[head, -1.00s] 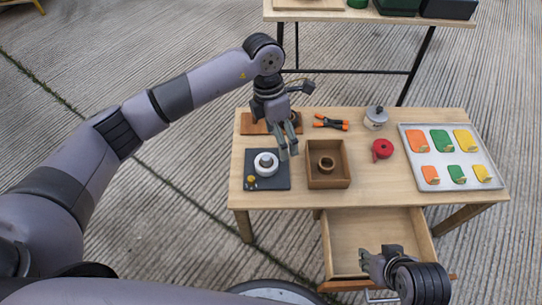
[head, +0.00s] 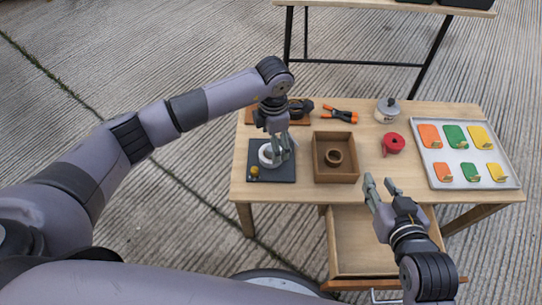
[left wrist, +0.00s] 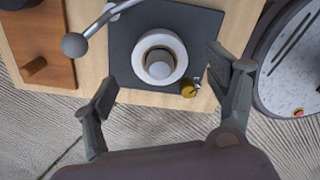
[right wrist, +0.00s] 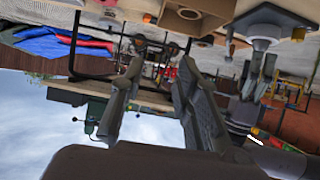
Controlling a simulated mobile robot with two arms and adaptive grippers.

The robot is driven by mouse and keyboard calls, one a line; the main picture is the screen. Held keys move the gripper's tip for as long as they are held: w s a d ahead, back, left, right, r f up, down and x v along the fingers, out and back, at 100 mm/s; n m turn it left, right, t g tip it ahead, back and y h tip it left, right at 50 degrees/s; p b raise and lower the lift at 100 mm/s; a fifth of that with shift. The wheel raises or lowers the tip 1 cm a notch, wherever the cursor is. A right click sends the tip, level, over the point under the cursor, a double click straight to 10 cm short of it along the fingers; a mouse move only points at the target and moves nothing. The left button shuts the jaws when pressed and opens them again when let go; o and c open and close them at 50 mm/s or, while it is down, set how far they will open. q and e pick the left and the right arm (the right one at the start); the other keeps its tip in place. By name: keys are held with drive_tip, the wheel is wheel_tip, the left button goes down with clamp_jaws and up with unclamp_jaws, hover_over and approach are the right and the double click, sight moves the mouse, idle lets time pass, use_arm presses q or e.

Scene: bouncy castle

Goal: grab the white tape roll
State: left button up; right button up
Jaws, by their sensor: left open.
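The white tape roll (head: 265,155) lies on a dark square base (head: 285,175) at the left of the table. In the left wrist view the roll (left wrist: 179,62) sits around a grey post, with a small brass knob (left wrist: 189,89) beside it. My left gripper (head: 281,155) is over the roll, partly hiding it in the head view. Its fingers are wide apart, one to each side of the roll in its wrist view, with nothing between them visibly gripped. My right gripper (head: 380,184) is open and empty near the table's front edge, above the open drawer.
An open wooden box (head: 319,165) holding a brown ring stands just right of the base. An orange-handled clamp (head: 341,115), a lidded pot (head: 387,110), a red roll (head: 393,144) and a tray of coloured pieces (head: 450,172) are also on the table. A drawer (head: 355,240) is pulled out in front.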

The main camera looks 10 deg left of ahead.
sight(266, 163)
use_arm(q)
drive_tip(key=shift+f, duration=0.4)
wheel_tip(266, 163, down, 4)
drive_tip(key=shift+f+b, duration=0.15)
drive_tip(key=shift+b, duration=0.7)
drive_tip(key=shift+f, duration=0.15)
use_arm(e)
drive_tip(key=w+a+r+t+y, duration=0.1)
drive_tip(key=w+a+r+t, duration=0.1)
drive_tip(key=r, duration=0.5)
drive_tip(key=w+t, duration=0.1)
drive_tip(key=t, duration=0.1)
drive_tip(key=shift+r+t+y, duration=0.3)
drive_tip(key=shift+r+t, duration=0.05)
drive_tip(key=shift+t, duration=0.05)
drive_tip(key=shift+w, duration=0.1)
use_arm(q)
drive_tip(key=c, duration=1.3)
drive_tip(key=shift+w, duration=0.1)
